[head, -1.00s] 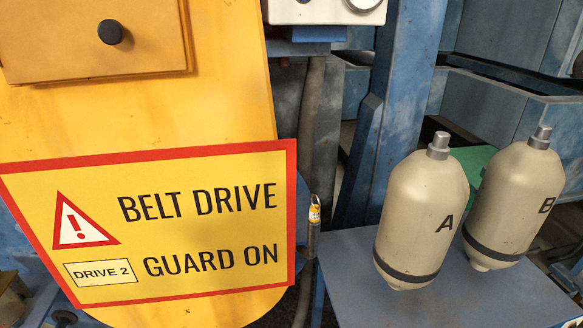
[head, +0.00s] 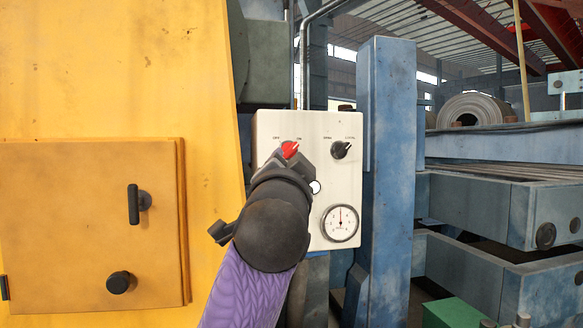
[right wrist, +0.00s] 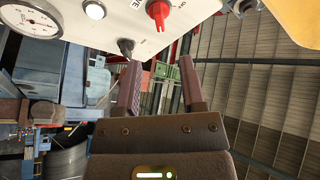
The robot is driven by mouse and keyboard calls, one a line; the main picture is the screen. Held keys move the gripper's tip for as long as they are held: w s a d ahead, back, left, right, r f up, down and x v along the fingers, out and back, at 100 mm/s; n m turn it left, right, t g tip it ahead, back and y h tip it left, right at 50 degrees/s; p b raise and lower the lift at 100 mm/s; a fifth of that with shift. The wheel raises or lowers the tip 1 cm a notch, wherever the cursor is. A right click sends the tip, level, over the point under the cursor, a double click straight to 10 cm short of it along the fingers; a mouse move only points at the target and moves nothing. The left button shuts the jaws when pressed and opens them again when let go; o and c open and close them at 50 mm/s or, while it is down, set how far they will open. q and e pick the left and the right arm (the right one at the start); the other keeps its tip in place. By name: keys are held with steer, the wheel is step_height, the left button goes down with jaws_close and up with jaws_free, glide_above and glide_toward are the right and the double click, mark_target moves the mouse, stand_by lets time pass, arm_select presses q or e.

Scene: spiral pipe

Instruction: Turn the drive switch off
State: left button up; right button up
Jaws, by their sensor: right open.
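A red rotary switch (head: 290,149) sits at the upper left of a pale control panel (head: 315,125). Its handle leans up and right, towards the right-hand label. It also shows at the top of the right wrist view (right wrist: 158,12). My right gripper (head: 287,163) is in front of the panel, just below the red switch, and its wrist hides part of the panel. In the right wrist view its two fingers (right wrist: 159,82) are apart, with nothing between them. My left gripper is not in view.
The panel also carries a black selector knob (head: 341,149), a round gauge (head: 340,223) and a white button (right wrist: 95,11). A yellow guard (head: 90,70) with a handled door (head: 90,225) stands at left. A blue post (head: 388,180) stands close at right.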

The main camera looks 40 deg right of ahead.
mark_target(291, 151)
steer(key=p+x, duration=0.4)
steer(key=x, duration=0.4)
steer(key=shift+r, duration=0.15)
steer(key=shift+w+d+p, duration=0.35)
steer(key=shift+w+p, duration=0.15)
jaws_close()
